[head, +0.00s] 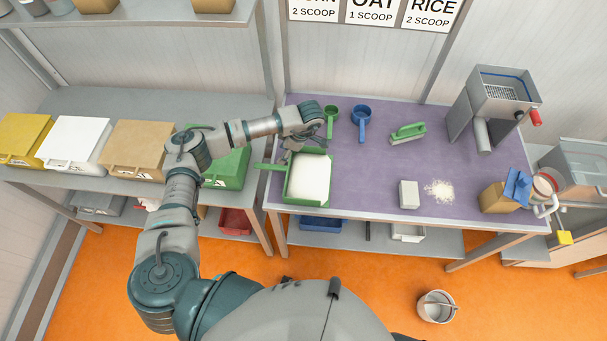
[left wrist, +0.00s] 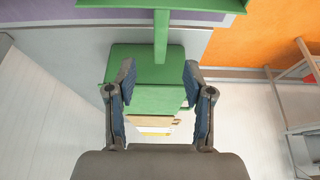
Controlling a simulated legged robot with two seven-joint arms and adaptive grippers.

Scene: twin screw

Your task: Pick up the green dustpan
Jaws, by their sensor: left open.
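The green dustpan (head: 289,185) lies on the left part of the purple table, with a white fill or surface inside its rim. Its handle (head: 268,166) points left, past the table's left edge. My left gripper (head: 290,150) is just above the dustpan's back left corner, partly hidden by its own wrist. In the left wrist view my left gripper (left wrist: 160,85) is open and empty. The dustpan's handle (left wrist: 161,38) hangs into that view from the top, beyond and between the fingertips, and the pan's edge shows above it. My right gripper is not in view.
On the purple table (head: 365,190) are a green scoop (head: 331,112), a blue scoop (head: 361,118), a green brush (head: 408,132), a white block (head: 409,194) and spilled powder (head: 440,191). A green bin (head: 232,170) stands left of the dustpan. A metal machine (head: 485,110) stands right.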

